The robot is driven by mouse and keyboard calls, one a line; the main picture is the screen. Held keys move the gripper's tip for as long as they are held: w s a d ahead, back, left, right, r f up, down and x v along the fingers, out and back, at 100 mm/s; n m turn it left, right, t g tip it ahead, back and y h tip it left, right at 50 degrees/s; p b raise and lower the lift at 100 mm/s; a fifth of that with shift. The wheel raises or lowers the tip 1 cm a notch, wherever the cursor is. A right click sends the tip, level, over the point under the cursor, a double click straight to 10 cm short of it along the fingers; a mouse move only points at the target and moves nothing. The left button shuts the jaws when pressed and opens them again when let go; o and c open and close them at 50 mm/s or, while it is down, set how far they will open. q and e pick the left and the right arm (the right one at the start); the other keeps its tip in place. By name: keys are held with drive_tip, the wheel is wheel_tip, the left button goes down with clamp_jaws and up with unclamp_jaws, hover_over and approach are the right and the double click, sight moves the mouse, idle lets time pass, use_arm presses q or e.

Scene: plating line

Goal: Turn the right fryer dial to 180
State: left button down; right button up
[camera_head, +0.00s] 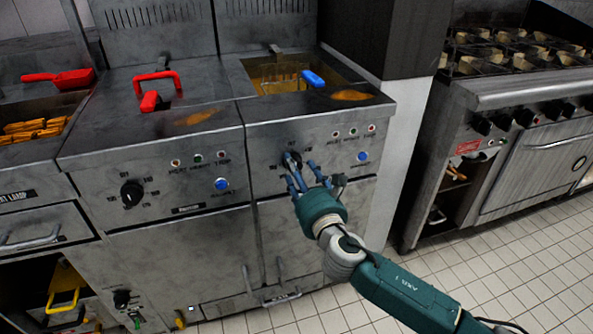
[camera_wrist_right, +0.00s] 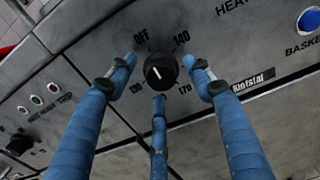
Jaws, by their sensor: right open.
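The right fryer dial (camera_head: 291,159) is a round black knob on the front panel of the right fryer (camera_head: 262,135). In the right wrist view the dial (camera_wrist_right: 160,70) has a short white mark, with the labels OFF, 140 and 170 around it; another label at its lower left is hard to read. My right gripper (camera_head: 303,178) has blue fingers spread in front of the dial. In the right wrist view the gripper (camera_wrist_right: 161,82) is open, with one finger left, one right and one below the dial, apparently not gripping it. My left gripper is not in view.
The left fryer has its own black dial (camera_head: 132,193) and blue button (camera_head: 221,184). A blue button (camera_head: 362,156) sits right of the right dial. A blue-handled basket (camera_head: 313,78) hangs in the right fryer's oil. A stove (camera_head: 540,130) stands right, across tiled floor.

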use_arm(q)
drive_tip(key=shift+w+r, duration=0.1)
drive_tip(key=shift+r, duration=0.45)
use_arm(e)
drive_tip(key=shift+x, duration=0.8)
drive_tip(key=c, duration=1.1)
drive_tip(key=shift+r, duration=0.1)
drive_tip(key=shift+c, duration=0.3)
